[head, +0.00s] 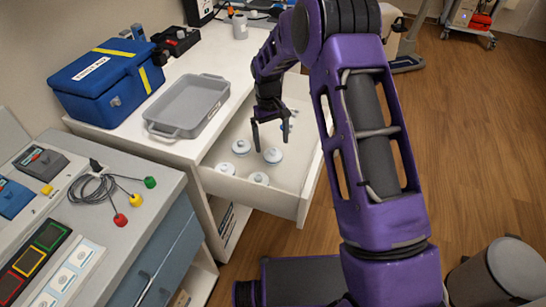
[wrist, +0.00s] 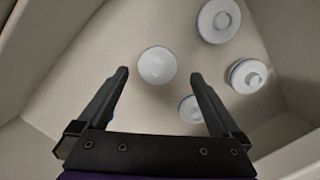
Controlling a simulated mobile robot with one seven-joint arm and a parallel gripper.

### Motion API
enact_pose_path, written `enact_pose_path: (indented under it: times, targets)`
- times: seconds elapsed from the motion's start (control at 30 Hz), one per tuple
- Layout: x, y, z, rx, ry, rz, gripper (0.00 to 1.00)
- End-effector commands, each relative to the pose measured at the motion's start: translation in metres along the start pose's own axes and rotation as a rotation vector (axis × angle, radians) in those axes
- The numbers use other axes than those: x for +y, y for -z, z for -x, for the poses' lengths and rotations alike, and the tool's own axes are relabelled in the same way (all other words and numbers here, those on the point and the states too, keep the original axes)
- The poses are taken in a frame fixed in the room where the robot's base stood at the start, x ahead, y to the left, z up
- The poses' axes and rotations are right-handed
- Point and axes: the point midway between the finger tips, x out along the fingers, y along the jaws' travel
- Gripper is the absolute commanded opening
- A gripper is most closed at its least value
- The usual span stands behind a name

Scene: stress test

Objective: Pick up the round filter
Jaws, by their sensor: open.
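Several round white filters lie apart on the floor of the open drawer (head: 303,185). In the head view, one round filter (head: 272,155) is just below my fingertips, others (head: 241,146) are to its left and nearer the drawer front (head: 258,178). My gripper (head: 270,133) is over the drawer, open and pointing down. In the wrist view, a plain-topped white disc (wrist: 157,65) shows between my fingertips (wrist: 160,76). Three knobbed discs are to the right: one at the top (wrist: 218,20), one at the right (wrist: 247,76) and one partly hidden by the right finger (wrist: 192,108).
The drawer walls stand close around my gripper. A grey tray (head: 188,105) and a blue box (head: 105,85) are on the counter to the left. A nearer cart holds coiled cables (head: 95,188). Wooden floor (head: 470,130) is open to the right.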

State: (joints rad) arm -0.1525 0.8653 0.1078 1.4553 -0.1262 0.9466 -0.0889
Motion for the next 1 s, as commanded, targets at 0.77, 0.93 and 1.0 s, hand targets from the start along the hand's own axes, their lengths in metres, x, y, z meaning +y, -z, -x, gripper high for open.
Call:
enact_pose_path:
  times: [0.77,0.93,1.0]
  targets:
    - [0.004,0.004,-0.050,0.000,0.000,0.000,0.69]
    - [0.004,0.004,-0.049,0.000,0.000,0.000,0.39]
    - [0.004,0.004,-0.049,0.000,0.000,0.000,0.26]
